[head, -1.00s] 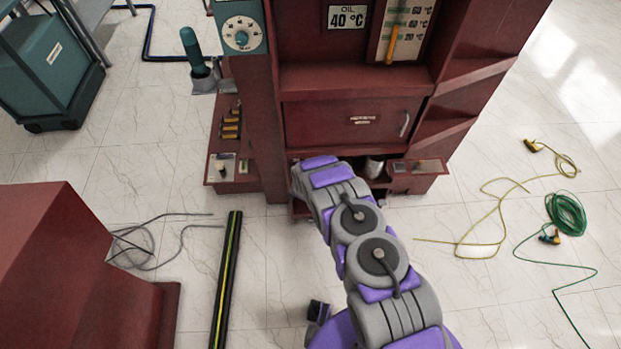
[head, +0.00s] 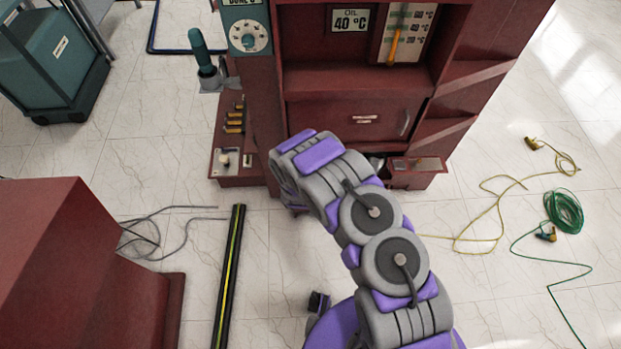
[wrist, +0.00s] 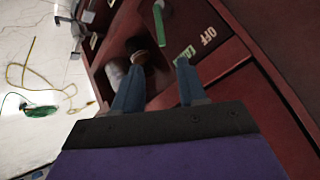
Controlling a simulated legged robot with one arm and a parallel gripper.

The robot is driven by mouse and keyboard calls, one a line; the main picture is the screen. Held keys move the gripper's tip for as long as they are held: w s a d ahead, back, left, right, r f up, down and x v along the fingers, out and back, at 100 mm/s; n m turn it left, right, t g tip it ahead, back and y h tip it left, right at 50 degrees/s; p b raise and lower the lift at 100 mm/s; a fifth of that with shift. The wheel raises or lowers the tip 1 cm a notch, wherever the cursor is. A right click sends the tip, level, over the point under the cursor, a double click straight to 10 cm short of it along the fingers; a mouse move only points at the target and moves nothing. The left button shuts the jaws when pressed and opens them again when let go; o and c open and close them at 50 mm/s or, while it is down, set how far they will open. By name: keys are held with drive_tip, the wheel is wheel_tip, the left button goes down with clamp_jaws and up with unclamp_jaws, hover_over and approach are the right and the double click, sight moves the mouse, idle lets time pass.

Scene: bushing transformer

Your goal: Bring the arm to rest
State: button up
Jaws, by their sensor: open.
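My arm (head: 372,213) is bent and reaches forward to the dark red cabinet (head: 340,125) in the head view. Its far end hangs down just in front of the cabinet's lower part, and my gripper is hidden there behind the arm links. In the wrist view my gripper (wrist: 160,66) shows two blue-grey fingers spread apart with nothing between them. Beyond the fingers is the cabinet's red face with an OFF label (wrist: 209,36) and a green strip (wrist: 184,82). A grey cylinder (wrist: 117,72) sits in the recess to the left. I cannot tell the exact gap to the cabinet.
A red block (head: 75,265) stands at the left, beside a black-and-yellow bar (head: 229,275) on the floor. Grey cable (head: 150,235), yellow cable (head: 490,215) and a green coil (head: 564,212) lie on the tiles. A teal box (head: 50,65) stands at the back left.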

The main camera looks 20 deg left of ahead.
drive_tip(key=shift+s+r, duration=0.45)
drive_tip(key=shift+r, duration=0.15)
drive_tip(key=shift+r, duration=0.1)
drive_tip(key=s+d+r+n+g, duration=0.15)
drive_tip(key=d+r, duration=0.35)
drive_tip(key=r, duration=0.5)
drive_tip(key=s+d+r+g, duration=0.1)
drive_tip(key=d+r+g, duration=0.1)
drive_tip(key=d+r, duration=0.5)
drive_tip(key=s+d+r+g, duration=0.1)
drive_tip(key=d+r, duration=0.2)
drive_tip(key=r, duration=0.9)
drive_tip(key=s+d+r+n+g, duration=0.1)
drive_tip(key=s+d+r, duration=0.3)
drive_tip(key=s, duration=0.7)
drive_tip(key=s+d+r+n+g, duration=0.1)
drive_tip(key=s+d+r, duration=0.4)
drive_tip(key=s, duration=0.6)
drive_tip(key=s+d+r+n+g, duration=0.1)
drive_tip(key=s+d+r+g, duration=0.2)
drive_tip(key=s+d+r, duration=0.2)
drive_tip(key=s+r, duration=0.3)
drive_tip(key=s, duration=0.3)
drive_tip(key=shift+s+n+g+h, duration=0.15)
drive_tip(key=shift+n+g+h, duration=0.2)
drive_tip(key=shift+h, duration=0.05)
